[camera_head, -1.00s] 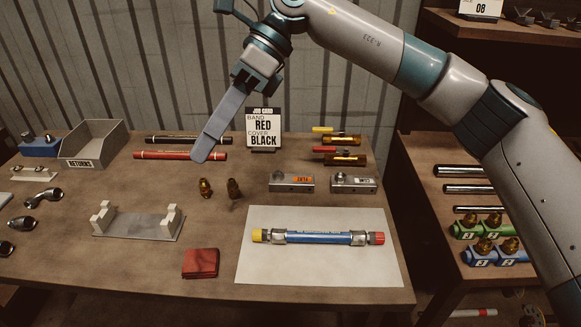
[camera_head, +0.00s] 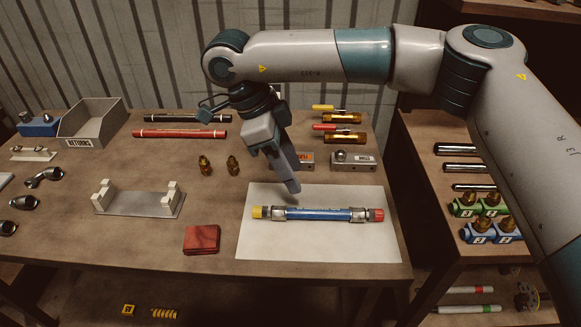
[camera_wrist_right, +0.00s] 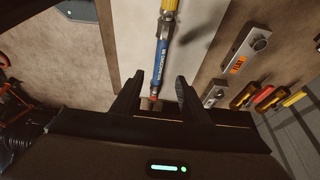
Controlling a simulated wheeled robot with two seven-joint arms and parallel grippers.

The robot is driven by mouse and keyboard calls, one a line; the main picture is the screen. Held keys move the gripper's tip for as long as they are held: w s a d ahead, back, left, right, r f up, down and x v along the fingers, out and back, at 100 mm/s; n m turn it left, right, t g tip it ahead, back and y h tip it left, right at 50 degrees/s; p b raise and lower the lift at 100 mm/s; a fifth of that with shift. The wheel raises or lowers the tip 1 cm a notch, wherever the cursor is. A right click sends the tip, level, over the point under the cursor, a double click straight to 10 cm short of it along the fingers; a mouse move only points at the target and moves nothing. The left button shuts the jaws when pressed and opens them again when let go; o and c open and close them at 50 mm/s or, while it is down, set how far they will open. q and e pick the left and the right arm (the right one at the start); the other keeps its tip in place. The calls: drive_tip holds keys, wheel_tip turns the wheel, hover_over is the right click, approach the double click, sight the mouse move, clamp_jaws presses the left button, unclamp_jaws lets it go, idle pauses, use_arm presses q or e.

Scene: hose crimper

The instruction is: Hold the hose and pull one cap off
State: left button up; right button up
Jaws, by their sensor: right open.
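The blue hose (camera_head: 318,214) lies on the white mat (camera_head: 320,246), with a metal fitting near each end. A yellow cap (camera_head: 259,212) is on its left end and a red cap (camera_head: 376,215) on its right end. My right gripper (camera_head: 294,188) hangs pointing down just behind the left half of the hose, apart from it as far as I can tell. In the right wrist view its two fingers (camera_wrist_right: 155,92) are spread and empty. The hose (camera_wrist_right: 162,52) and yellow cap (camera_wrist_right: 169,6) show ahead of them, and the hose's lower end runs down between the fingers. My left gripper does not show.
A grey stand (camera_head: 138,203) with white posts is further left. Two brass fittings (camera_head: 233,165) and metal blocks (camera_head: 354,161) stand behind the mat. The job card is hidden behind my right arm. The table front is clear.

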sight(314, 210)
drive_tip(key=shift+f, duration=0.15)
drive_tip(key=x, duration=1.1)
drive_tip(key=shift+d+f, duration=0.15)
drive_tip(key=shift+f, duration=0.2)
clamp_jaws()
idle(0.5)
